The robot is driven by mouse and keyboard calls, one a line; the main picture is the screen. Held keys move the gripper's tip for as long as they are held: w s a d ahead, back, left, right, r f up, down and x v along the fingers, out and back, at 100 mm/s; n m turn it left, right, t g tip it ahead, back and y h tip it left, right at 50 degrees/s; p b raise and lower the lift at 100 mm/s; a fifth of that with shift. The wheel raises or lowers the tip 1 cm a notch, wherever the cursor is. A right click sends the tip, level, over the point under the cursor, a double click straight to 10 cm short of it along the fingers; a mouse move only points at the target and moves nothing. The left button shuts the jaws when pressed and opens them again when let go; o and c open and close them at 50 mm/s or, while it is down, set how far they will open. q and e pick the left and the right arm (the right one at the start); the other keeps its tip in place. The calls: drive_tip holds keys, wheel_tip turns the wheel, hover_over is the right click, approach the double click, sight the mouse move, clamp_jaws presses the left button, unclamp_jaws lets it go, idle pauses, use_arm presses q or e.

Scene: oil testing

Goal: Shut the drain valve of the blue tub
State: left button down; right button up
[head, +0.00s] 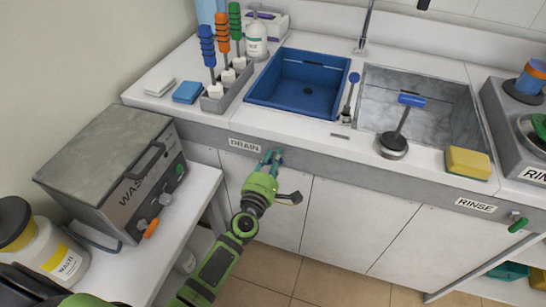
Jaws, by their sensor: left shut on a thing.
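The blue tub (303,82) is set into the counter at the upper middle and looks empty, with a dark drain spot in its floor. A DRAIN label (245,146) is on the grey front strip below it. My left gripper (271,158) reaches up to that strip, just right of the label. Its fingers are shut on the drain valve's handle, which is mostly hidden by them. I cannot tell how far the handle is turned. My right gripper is not in view.
A grey basin (420,98) is right of the tub, with a RINSE label (475,205) and green-handled valve (518,225) below it. Cabinet doors (340,220) lie below the strip.

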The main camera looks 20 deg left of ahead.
use_arm(q)
drive_tip(key=m+p, duration=0.1)
drive_tip(key=m, duration=0.4)
drive_tip(key=shift+d, duration=0.15)
drive_tip(key=shift+m, duration=0.4)
drive_tip(key=c, duration=1)
unclamp_jaws()
drive_tip(key=shift+c, duration=0.2)
drive_tip(key=shift+s, duration=0.1)
drive_tip(key=s, duration=1.1)
drive_tip(key=shift+s+a, duration=0.2)
drive_tip(key=shift+s, duration=0.2)
